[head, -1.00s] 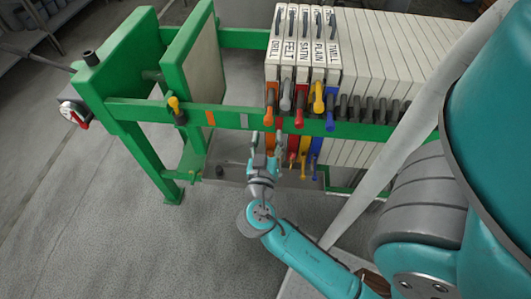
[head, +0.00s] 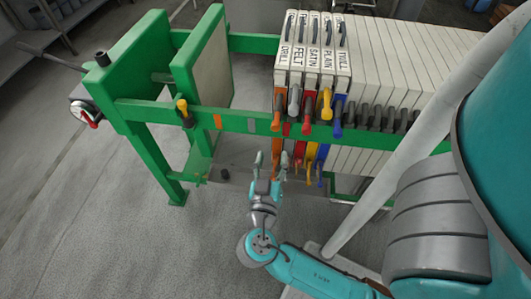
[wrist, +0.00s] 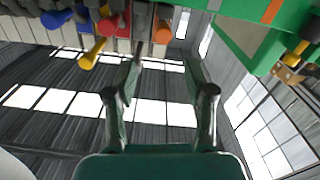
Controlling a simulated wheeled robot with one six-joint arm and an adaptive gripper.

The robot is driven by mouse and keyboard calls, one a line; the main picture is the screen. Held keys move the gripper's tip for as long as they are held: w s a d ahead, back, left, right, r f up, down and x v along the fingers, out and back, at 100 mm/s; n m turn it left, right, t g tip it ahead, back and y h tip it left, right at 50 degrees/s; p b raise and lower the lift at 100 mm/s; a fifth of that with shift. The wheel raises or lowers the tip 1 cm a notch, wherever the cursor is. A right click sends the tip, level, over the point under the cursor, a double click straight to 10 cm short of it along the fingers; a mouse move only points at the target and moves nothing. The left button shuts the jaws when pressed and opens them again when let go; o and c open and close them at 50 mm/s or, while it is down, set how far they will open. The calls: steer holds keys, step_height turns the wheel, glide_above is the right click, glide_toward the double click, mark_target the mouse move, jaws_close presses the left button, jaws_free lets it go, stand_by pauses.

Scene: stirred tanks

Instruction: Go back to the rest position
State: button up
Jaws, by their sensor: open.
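My gripper (head: 271,160) is open and empty in the head view, in front of and below the green side rail of the filter press. In the wrist view its two fingers (wrist: 162,80) stand apart with nothing between them. The plates labelled DRILL, FELT, SATIN, PLAIN and TWILL (head: 312,65) stand above and behind it. Their coloured cocks show along the rail: orange (head: 279,122), grey (head: 294,97), red (head: 308,108), yellow (head: 327,102) and blue (head: 337,118). The gripper looks apart from them.
The green press frame (head: 140,108) has a leg (head: 167,180) on the left. A red-handled valve (head: 87,118) sits at its left end, and a yellow-handled one (head: 183,106) on the rail. A pale slanting pole (head: 405,165) stands to the right. The grey floor (head: 90,230) at left is clear.

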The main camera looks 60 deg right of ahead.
steer(key=shift+f, duration=0.1)
steer(key=s+a+f+n+t+y, duration=0.5)
steer(key=a+f+n+y, duration=0.6)
steer(key=a+f+y, duration=0.1)
steer(key=s+a+r+t+y, duration=0.3)
steer(key=s+a+r+y, duration=0.2)
steer(key=s, duration=0.5)
step_height(320, 180, up, 3)
steer(key=shift+s+a+r+n+t, duration=0.1)
steer(key=shift+s+a+n+t, duration=0.2)
steer(key=shift+a, duration=0.95)
